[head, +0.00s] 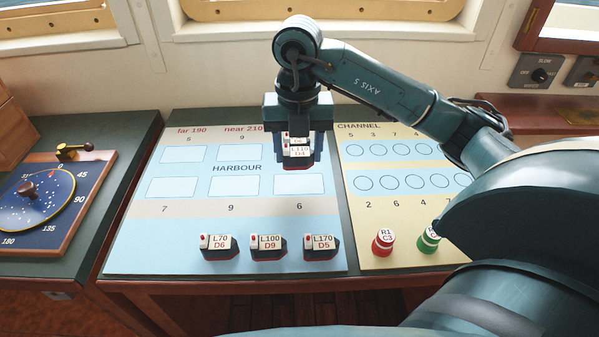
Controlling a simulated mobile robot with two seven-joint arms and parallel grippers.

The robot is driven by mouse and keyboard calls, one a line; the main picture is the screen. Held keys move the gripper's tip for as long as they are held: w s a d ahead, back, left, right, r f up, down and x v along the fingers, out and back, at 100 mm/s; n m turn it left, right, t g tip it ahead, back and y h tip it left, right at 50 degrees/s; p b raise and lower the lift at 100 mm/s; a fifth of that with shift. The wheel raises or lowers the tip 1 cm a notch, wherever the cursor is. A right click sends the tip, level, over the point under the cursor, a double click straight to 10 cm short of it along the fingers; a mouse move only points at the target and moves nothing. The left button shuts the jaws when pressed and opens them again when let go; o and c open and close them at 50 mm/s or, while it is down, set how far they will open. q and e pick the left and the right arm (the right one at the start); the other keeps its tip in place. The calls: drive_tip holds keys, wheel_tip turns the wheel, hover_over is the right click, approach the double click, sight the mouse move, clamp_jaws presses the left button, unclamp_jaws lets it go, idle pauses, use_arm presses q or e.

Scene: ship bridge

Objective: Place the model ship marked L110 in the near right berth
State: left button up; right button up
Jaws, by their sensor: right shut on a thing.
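My right gripper (299,158) comes down from above over the right end of the harbour board, shut on the model ship L110 (299,151), whose white top reads L110 D4. The ship sits between the fingers, over the far right part, beyond the near right berth. I cannot tell whether it touches the board. Another white label shows just behind L110, mostly hidden by the gripper. The far right berth is hidden there too. My left gripper is not in view.
Ships L70 (219,247), L100 (268,247) and L170 (322,248) stand along the near edge of the harbour board (150,232). The other visible berths are empty. On the channel board are a red buoy (383,243) and a green buoy (428,240), partly behind my arm.

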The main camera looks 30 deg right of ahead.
sight(298, 183)
drive_tip(key=shift+f, duration=2.55)
drive_tip(key=shift+f, duration=0.1)
drive_tip(key=o, duration=1)
drive_tip(key=shift+c, duration=0.2)
wheel_tip(298, 183, up, 12)
drive_tip(key=shift+r+p, duration=0.15)
drive_tip(key=shift+p, duration=0.55)
